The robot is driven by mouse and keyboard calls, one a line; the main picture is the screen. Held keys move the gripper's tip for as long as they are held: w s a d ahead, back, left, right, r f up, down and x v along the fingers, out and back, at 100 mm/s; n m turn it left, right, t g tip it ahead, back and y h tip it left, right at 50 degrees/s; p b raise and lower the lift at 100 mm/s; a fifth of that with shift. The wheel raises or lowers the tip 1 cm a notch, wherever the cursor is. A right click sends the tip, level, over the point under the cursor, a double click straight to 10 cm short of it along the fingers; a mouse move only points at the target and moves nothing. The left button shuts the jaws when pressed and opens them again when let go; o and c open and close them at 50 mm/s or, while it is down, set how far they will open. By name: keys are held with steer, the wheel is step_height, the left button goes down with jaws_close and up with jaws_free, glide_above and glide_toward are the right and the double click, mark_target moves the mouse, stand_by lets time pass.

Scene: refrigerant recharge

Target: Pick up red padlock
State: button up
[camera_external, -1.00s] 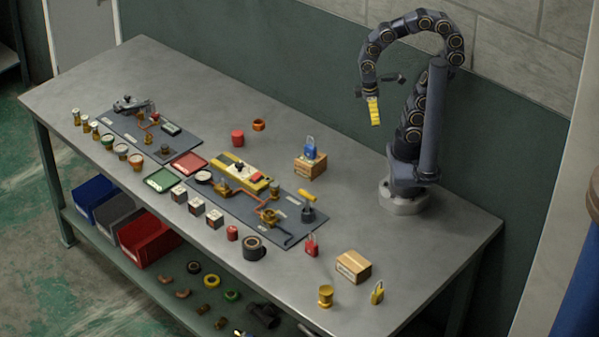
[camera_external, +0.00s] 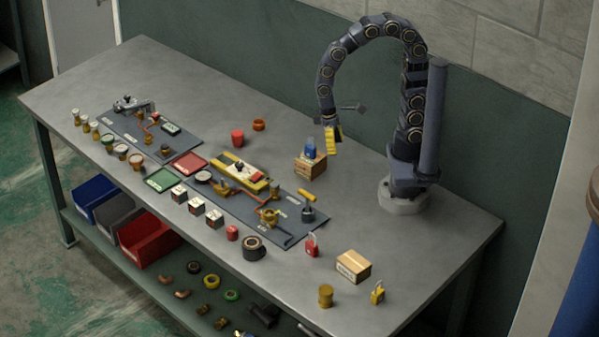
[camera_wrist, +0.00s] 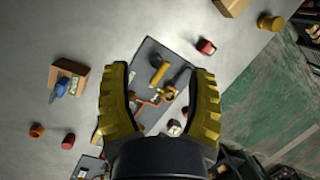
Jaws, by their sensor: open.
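The red padlock (camera_external: 312,246) stands on the grey bench just off the right corner of the dark panel with copper piping. It also shows in the wrist view (camera_wrist: 206,46), above and right of my fingers. My gripper (camera_external: 333,142) has yellow ribbed fingers and is in the air over the bench, near the blue padlock and well behind the red one. In the wrist view my gripper (camera_wrist: 162,72) is open, with the dark panel (camera_wrist: 150,52) showing far below between its fingers. Nothing is held.
A blue padlock (camera_external: 310,148) sits on a wooden block (camera_external: 309,169). A cardboard box (camera_external: 353,266), a yellow padlock (camera_external: 377,292) and a brass cylinder (camera_external: 325,296) stand right of the red padlock. A black round part (camera_external: 254,248) stands to its left. The bench (camera_external: 430,240) is clear at right.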

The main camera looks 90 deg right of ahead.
steer(key=w+a+f+m+y, duration=0.1)
steer(key=w+a+f+m, duration=0.2)
steer(key=w+a+f, duration=0.35)
steer(key=m, duration=0.4)
glide_above(312, 243)
steer(key=w+d, duration=0.2)
steer(key=d, duration=0.1)
step_height(312, 243, down, 10)
steer(key=shift+a+f+g+y, duration=0.2)
steer(key=shift+a+f, duration=0.15)
steer(key=shift+f, duration=0.3)
steer(key=shift+a+f+g+y, duration=0.1)
steer(key=shift+a+f+g, duration=0.1)
steer(key=shift+a+f, duration=0.3)
steer(key=x, duration=0.6)
steer(key=shift+s+d, duration=0.25)
jaws_close()
